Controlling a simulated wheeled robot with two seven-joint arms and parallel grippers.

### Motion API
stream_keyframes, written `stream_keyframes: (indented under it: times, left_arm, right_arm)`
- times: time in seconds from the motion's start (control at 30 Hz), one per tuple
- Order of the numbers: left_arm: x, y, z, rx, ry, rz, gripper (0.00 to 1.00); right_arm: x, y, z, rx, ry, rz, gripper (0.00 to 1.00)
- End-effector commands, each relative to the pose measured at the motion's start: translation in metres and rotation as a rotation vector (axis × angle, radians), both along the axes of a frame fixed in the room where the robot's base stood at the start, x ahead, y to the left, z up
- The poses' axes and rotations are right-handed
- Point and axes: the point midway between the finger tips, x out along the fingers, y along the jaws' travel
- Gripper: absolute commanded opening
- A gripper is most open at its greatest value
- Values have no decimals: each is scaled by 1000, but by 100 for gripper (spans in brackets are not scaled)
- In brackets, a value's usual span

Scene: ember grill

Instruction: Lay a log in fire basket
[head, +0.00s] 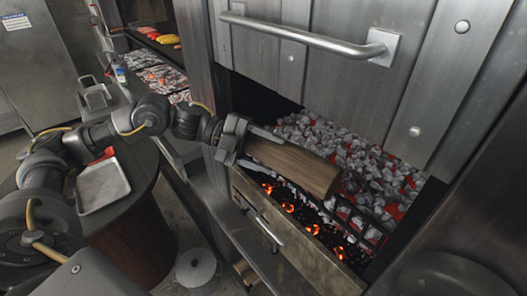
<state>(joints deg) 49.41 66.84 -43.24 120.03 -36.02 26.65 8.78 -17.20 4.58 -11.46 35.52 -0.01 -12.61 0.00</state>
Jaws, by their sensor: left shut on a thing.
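My left gripper (236,141) is shut on one end of a wooden log (297,168). The log points to the right and lies over the glowing coals of the grill opening. I cannot tell whether it touches anything below. The fire basket (377,236) seems to be the dark barred frame among the coals, partly hidden by the log. My right gripper is not in view.
A metal door with a bar handle (305,37) hangs above the opening. A drawer front with a handle (264,228) and glowing holes stands below the log. A round table with a metal tray (102,186) is at left. A lidded can (196,268) stands on the floor.

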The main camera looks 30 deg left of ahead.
Motion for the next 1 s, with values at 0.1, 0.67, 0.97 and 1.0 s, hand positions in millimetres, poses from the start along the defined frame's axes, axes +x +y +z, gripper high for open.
stream_keyframes:
  times: [0.1, 0.67, 0.97, 1.0]
  left_arm:
    - [14, -7, 3, -5, -6, -3, 8]
    - [84, -36, -2, -4, -5, -3, 8]
    - [121, -52, -4, -3, -6, -4, 8]
    - [126, -54, -4, -4, -5, -3, 8]
  right_arm:
    - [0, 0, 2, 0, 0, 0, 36]
    - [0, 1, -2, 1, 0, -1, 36]
    - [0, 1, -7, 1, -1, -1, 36]
    - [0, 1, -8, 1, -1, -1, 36]
